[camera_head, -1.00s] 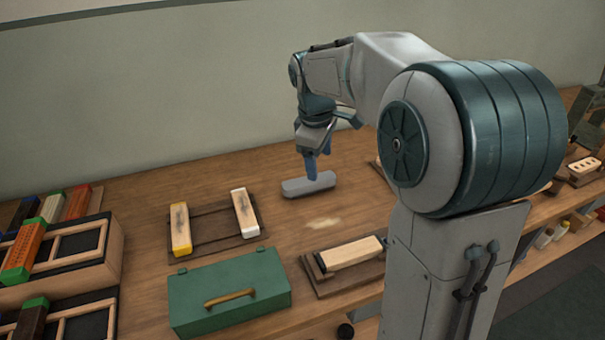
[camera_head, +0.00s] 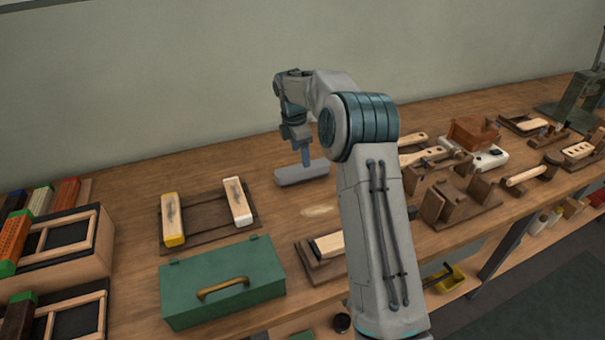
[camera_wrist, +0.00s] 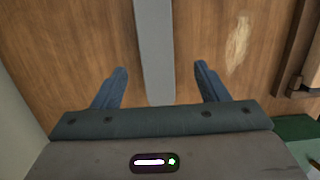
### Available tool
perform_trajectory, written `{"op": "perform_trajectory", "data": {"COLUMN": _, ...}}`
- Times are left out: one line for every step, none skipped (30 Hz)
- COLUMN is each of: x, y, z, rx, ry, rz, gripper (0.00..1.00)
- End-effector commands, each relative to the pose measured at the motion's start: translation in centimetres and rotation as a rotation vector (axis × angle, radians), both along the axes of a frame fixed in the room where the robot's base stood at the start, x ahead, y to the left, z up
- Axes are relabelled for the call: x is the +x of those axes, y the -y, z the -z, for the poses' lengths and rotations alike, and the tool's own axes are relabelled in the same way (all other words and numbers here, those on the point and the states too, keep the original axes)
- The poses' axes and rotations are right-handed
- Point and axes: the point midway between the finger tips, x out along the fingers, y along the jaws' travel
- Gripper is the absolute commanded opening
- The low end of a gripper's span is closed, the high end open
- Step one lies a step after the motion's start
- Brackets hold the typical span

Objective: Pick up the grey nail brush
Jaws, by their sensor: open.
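The grey nail brush (camera_head: 302,172) lies flat on the wooden bench, towards the wall, as a long rounded grey block. In the wrist view the grey nail brush (camera_wrist: 154,45) is a grey strip running down from the top edge, between the two fingers. My gripper (camera_head: 306,158) points down at the brush in the head view. In the wrist view my gripper (camera_wrist: 162,82) is open, with a blue finger apart on each side of the strip. I cannot tell how far the fingertips are above the bench.
A green box with a brass handle (camera_head: 222,284) stands at the front. A wooden rack with two pale blocks (camera_head: 205,217) lies left of the brush. Framed trays (camera_head: 62,250) stand at far left. Brushes and wooden fixtures (camera_head: 455,195) crowd the right. Bench around the brush is clear.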

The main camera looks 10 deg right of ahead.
Motion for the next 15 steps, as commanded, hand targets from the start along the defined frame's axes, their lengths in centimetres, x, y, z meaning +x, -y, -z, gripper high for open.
{"op": "perform_trajectory", "data": {"x": 0.0, "y": 0.1, "z": 1.0, "rx": 0.0, "ry": -0.001, "rz": 0.0, "gripper": 0.67}}
{"op": "perform_trajectory", "data": {"x": 0.0, "y": 0.2, "z": 1.5, "rx": 0.0, "ry": -0.001, "rz": 0.001, "gripper": 0.67}}
{"op": "perform_trajectory", "data": {"x": 0.0, "y": 0.2, "z": 2.0, "rx": 0.0, "ry": -0.002, "rz": 0.001, "gripper": 0.67}}
{"op": "perform_trajectory", "data": {"x": 0.0, "y": 0.3, "z": 2.4, "rx": 0.0, "ry": -0.001, "rz": 0.001, "gripper": 0.67}}
{"op": "perform_trajectory", "data": {"x": 0.1, "y": 0.3, "z": 2.6, "rx": 0.0, "ry": 0.0, "rz": 0.001, "gripper": 0.67}}
{"op": "perform_trajectory", "data": {"x": 0.1, "y": 0.3, "z": 2.9, "rx": 0.0, "ry": 0.0, "rz": 0.001, "gripper": 0.67}}
{"op": "perform_trajectory", "data": {"x": 0.1, "y": 0.3, "z": 3.0, "rx": 0.0, "ry": 0.0, "rz": 0.002, "gripper": 0.67}}
{"op": "perform_trajectory", "data": {"x": 0.1, "y": 0.4, "z": 3.1, "rx": 0.0, "ry": 0.0, "rz": 0.002, "gripper": 0.67}}
{"op": "perform_trajectory", "data": {"x": 0.1, "y": 0.4, "z": 3.3, "rx": 0.0, "ry": 0.001, "rz": 0.002, "gripper": 0.67}}
{"op": "perform_trajectory", "data": {"x": 0.1, "y": 0.4, "z": 3.4, "rx": 0.0, "ry": 0.001, "rz": 0.002, "gripper": 0.67}}
{"op": "perform_trajectory", "data": {"x": 0.1, "y": 0.4, "z": 3.6, "rx": 0.0, "ry": 0.001, "rz": 0.002, "gripper": 0.67}}
{"op": "perform_trajectory", "data": {"x": 0.2, "y": 0.4, "z": 3.9, "rx": 0.0, "ry": 0.001, "rz": 0.002, "gripper": 0.67}}
{"op": "perform_trajectory", "data": {"x": 0.2, "y": 0.5, "z": 4.2, "rx": 0.0, "ry": 0.0, "rz": 0.002, "gripper": 0.67}}
{"op": "perform_trajectory", "data": {"x": 0.3, "y": 0.5, "z": 4.6, "rx": 0.0, "ry": -0.001, "rz": 0.002, "gripper": 0.67}}
{"op": "perform_trajectory", "data": {"x": 0.4, "y": 0.6, "z": 5.2, "rx": 0.0, "ry": -0.002, "rz": 0.002, "gripper": 0.67}}
